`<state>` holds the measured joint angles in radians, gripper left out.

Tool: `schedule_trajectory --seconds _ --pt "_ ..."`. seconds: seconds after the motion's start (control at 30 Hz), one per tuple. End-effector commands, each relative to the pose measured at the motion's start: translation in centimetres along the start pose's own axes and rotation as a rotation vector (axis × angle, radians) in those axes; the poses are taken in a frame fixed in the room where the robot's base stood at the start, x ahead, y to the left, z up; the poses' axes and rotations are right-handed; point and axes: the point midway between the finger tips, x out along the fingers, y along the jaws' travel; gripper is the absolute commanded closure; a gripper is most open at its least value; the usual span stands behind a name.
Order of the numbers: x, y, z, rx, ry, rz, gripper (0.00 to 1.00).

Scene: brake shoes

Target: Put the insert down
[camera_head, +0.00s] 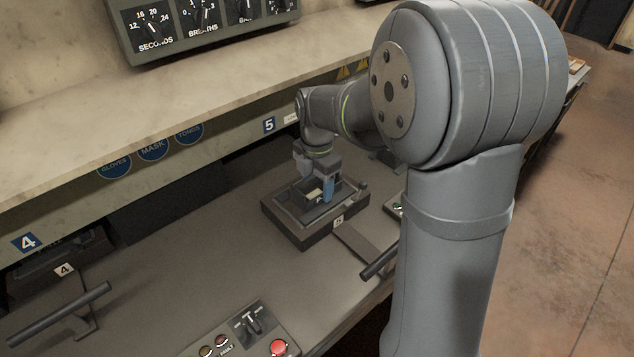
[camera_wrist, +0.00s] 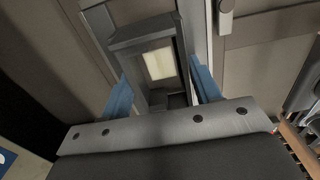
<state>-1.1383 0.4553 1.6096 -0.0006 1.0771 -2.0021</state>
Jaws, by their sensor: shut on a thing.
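The insert (camera_wrist: 147,38) is a dark grey block-like piece with a cream patch on it, seen between the blue fingers in the wrist view. My gripper (camera_wrist: 164,92) is shut on it, one blue finger at each side. In the head view, my gripper (camera_head: 321,190) is low over the recessed top of the dark station block marked 5 (camera_head: 300,235). A small cream patch shows by the fingers there. The gripper hides much of the insert, and I cannot tell whether its underside touches the recess.
A handle (camera_head: 378,262) stands at the front of station 5. Another station marked 4 (camera_head: 64,270) with a handle (camera_head: 60,315) is at the left. A control panel with a red button (camera_head: 278,346) is at the front. A shelf (camera_head: 180,110) overhangs behind. Bench between stations is clear.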

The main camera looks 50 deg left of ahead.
Motion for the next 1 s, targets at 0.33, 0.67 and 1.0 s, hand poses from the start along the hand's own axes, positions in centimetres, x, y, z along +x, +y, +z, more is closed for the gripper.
schedule_trajectory --seconds 0.33,0.67,1.0 --pt "0.3 0.0 0.0 0.000 0.000 0.000 0.29" --pt "0.2 0.0 0.0 0.000 0.000 0.000 0.21" --pt "-4.9 0.1 0.1 0.000 -0.001 0.004 0.21"
